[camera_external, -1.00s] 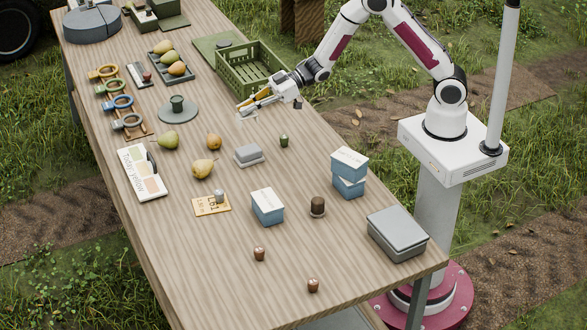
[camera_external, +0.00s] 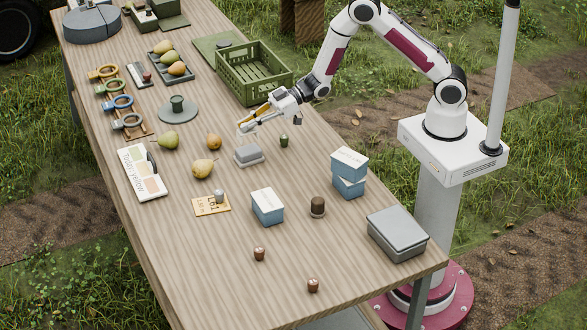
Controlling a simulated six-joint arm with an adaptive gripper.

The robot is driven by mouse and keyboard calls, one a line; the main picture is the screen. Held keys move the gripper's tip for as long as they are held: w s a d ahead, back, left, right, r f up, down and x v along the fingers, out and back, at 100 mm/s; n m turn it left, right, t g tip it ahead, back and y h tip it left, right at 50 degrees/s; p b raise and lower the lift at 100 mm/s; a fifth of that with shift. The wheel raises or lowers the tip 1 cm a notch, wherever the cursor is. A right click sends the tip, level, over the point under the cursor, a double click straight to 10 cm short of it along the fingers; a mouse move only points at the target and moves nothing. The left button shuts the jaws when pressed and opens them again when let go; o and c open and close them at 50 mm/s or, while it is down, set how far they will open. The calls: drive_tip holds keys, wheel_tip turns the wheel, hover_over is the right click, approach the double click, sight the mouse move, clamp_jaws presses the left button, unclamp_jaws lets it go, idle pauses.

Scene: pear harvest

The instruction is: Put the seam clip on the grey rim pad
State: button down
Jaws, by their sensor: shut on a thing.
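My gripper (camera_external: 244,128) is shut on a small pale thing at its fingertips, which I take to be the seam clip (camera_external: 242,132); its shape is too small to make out. It hangs low over the table, just behind a grey block with a paler rim around its base (camera_external: 248,155). They look close but apart. I cannot tell for sure which grey piece is the rim pad. A round grey plate (camera_external: 190,117) with a dark green cup on it lies to the left of my gripper.
A green crate (camera_external: 252,75) stands behind my gripper. A small green object (camera_external: 284,141) stands to the right. Blue-and-white boxes (camera_external: 267,208) stand in front. The table's front left is clear.

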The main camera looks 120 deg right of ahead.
sight(256, 128)
drive_tip(key=shift+f, duration=1.9)
drive_tip(key=shift+f, duration=0.1)
drive_tip(key=c, duration=2.1)
unclamp_jaws()
drive_tip(key=shift+s, duration=0.1)
drive_tip(key=shift+s+r, duration=0.35)
drive_tip(key=shift+s, duration=0.25)
drive_tip(key=v, duration=1)
drive_tip(key=shift+s, duration=0.25)
drive_tip(key=shift+r, duration=0.2)
